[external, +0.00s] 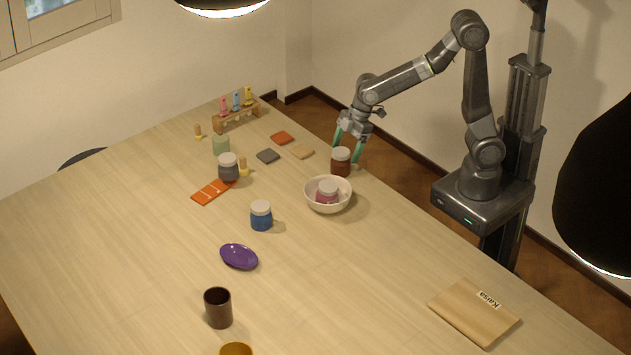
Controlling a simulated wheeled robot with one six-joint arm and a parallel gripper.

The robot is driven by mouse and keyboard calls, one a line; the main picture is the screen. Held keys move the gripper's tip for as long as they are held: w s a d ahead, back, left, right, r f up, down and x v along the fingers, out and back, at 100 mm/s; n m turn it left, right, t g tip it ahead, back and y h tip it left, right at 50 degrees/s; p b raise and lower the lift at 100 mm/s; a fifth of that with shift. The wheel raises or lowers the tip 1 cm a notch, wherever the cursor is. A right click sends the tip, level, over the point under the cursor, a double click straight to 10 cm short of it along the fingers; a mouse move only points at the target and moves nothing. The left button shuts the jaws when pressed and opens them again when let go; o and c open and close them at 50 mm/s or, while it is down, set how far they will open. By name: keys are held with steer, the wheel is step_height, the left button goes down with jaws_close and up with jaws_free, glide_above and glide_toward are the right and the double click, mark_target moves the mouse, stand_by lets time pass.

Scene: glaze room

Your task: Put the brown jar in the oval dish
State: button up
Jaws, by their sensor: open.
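The brown jar (340,168) has a white lid and stands upright on the table near its right edge, just behind a white bowl. My gripper (347,153) is open and points down at the jar, with one green finger on each side of it. I cannot tell whether the fingers touch the jar. The oval dish (239,257) is purple, shallow and empty. It lies on the table to the front left of the jar, well apart from my gripper.
A white bowl (316,206) holding a pink jar (327,191) stands close in front of the brown jar. A blue jar (261,217) stands behind the dish. A grey jar (228,172), an orange palette (207,193) and a dark cup (218,309) are farther left.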

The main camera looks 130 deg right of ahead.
steer(key=v, duration=0.7)
steer(key=shift+s+r, duration=0.15)
steer(key=shift+r, duration=0.25)
steer(key=shift+c, duration=0.2)
steer(key=w+a+r+m+t+h+b, duration=0.1)
steer(key=w+a+r+m+t+h, duration=0.1)
steer(key=w+a+r+t+h, duration=0.3)
steer(key=s+m+t+h, duration=0.4)
steer(key=s+m+h, duration=0.1)
steer(key=s+h, duration=0.15)
step_height(320, 180, down, 14)
steer(key=shift+y, duration=0.25)
steer(key=x, duration=0.2)
steer(key=p+x, duration=0.1)
steer(key=x, duration=0.1)
steer(key=p+x, duration=0.1)
steer(key=x, duration=0.2)
steer(key=shift+s+d+r, duration=0.15)
steer(key=shift+d+r, duration=0.05)
steer(key=shift+r, duration=0.05)
